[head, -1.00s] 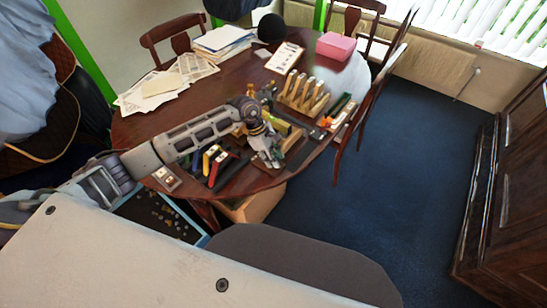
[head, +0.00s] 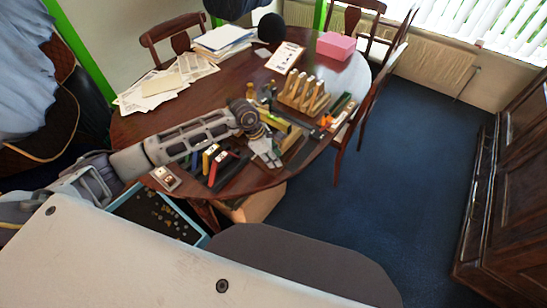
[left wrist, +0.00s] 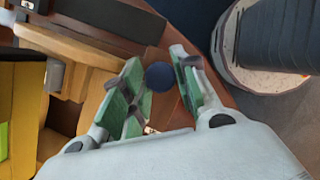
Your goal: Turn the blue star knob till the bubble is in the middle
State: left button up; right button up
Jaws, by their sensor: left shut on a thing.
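My left gripper (head: 266,158) is over the near right part of the table, among the fitting parts. In the left wrist view its two green-padded fingers (left wrist: 166,88) are closed on the dark blue knob (left wrist: 160,76), which shows between them near the tips. The knob's star shape cannot be made out. A yellow block with a bright green patch (left wrist: 5,125) is at the left edge of the wrist view; it may be the level, but I cannot make out a bubble. In the head view the gripper hides the knob. My right gripper does not show.
A wooden rack (head: 304,94) stands behind the gripper, and several coloured tools (head: 219,162) lie to its left. A pink box (head: 336,45) and papers (head: 160,85) are farther back. A blue-rimmed tray (head: 190,222) is below the table's near edge.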

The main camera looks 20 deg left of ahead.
pick_arm(q)
jog(key=shift+n, duration=0.4)
jog(key=o, duration=1)
jog(key=shift+t, duration=0.3)
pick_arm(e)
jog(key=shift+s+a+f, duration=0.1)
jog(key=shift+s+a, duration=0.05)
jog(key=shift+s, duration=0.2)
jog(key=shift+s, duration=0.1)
pick_arm(q)
jog(key=shift+m+g, duration=0.4)
jog(key=shift+m, duration=0.3)
